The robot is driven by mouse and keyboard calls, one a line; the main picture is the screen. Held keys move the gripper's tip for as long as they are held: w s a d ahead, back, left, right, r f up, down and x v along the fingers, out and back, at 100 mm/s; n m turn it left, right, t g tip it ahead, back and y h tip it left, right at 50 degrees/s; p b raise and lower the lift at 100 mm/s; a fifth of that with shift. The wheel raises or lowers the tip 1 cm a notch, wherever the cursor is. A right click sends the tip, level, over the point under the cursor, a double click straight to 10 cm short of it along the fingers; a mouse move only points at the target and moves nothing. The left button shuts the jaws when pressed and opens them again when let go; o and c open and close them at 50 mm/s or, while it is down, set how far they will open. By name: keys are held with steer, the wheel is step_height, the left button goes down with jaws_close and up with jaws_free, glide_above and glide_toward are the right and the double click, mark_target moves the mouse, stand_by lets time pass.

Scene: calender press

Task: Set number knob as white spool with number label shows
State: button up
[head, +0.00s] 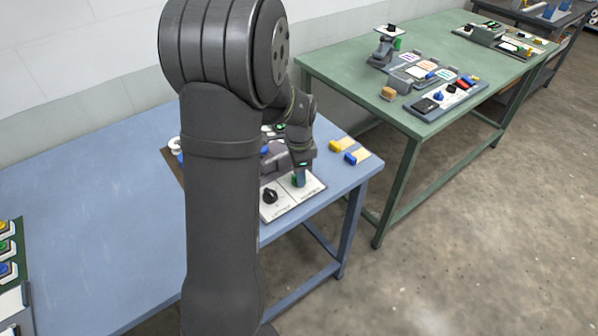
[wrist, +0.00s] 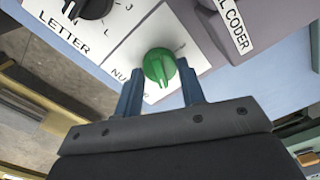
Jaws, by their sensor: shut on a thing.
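The green number knob (wrist: 160,67) stands on a white panel marked "NU..." in the wrist view; the rest of that label is hidden. My gripper (wrist: 160,92) has its two blue fingers on either side of the knob and is shut on it. In the head view my gripper (head: 300,178) points down at the panel, with a bit of green between the fingers. A white spool-like thing (head: 174,144) shows at the left behind my arm; no number on it can be read.
A black letter knob (wrist: 95,6) is beside the number knob, also in the head view (head: 269,196). A grey coder housing (wrist: 228,22) stands close on the other side. Yellow (head: 337,146) and blue (head: 351,158) blocks lie at the blue table's right. The table's left is mostly clear.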

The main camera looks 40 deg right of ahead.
steer(key=shift+m, duration=0.4)
steer(key=o, duration=1)
step_height(320, 180, up, 17)
steer(key=shift+r, duration=0.2)
steer(key=shift+f, duration=0.1)
stand_by(0.3)
step_height(320, 180, down, 17)
steer(key=shift+f, duration=0.1)
stand_by(0.5)
